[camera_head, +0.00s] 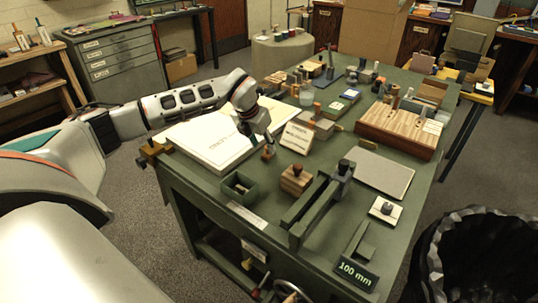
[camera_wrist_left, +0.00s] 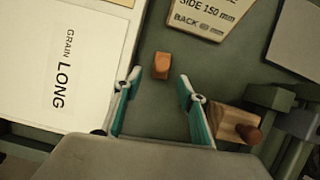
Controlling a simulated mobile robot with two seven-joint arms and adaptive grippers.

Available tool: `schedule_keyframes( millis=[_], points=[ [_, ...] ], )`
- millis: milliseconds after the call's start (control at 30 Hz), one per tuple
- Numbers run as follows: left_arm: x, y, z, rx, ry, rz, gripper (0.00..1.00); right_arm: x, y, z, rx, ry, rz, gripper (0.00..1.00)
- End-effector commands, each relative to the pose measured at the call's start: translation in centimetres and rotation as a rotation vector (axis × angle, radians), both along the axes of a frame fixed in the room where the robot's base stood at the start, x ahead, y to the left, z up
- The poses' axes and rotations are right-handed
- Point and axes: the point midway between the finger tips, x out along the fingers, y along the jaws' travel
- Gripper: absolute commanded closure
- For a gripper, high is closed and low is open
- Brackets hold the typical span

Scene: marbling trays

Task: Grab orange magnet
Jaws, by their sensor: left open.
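The orange magnet (camera_wrist_left: 161,66) is a small orange-brown block on the green table top. In the left wrist view it lies just beyond and between the fingertips of my left gripper (camera_wrist_left: 159,84), apart from both. The gripper is open with nothing between its fingers. In the head view my left gripper (camera_head: 259,138) points down over the table, and the magnet (camera_head: 268,153) shows just below it, partly hidden. My right gripper is not in view.
A large white pad (camera_head: 212,143) marked "GRAIN LONG" lies left of the magnet. A lettered sign (camera_head: 297,138) stands close on its right. A wooden block with a knob (camera_head: 296,179), a green box (camera_head: 238,187) and a long dark-green fixture (camera_head: 312,205) are nearer the front.

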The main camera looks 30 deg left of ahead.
Motion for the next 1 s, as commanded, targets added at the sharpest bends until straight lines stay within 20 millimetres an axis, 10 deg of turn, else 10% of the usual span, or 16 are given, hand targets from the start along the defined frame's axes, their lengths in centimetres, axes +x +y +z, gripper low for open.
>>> schedule_keyframes(
  millis=[633, 800, 1000],
  points=[
    [2.3, -0.1, -4.4, -0.001, 0.000, 0.000, 0.60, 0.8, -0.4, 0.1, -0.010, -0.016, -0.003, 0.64],
    [2.3, -0.1, -4.4, -0.001, 0.000, 0.000, 1.00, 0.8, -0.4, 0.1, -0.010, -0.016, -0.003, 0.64],
    [2.3, -0.1, -4.4, -0.001, -0.001, 0.000, 1.00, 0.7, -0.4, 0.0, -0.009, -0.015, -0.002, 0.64]
  ],
)
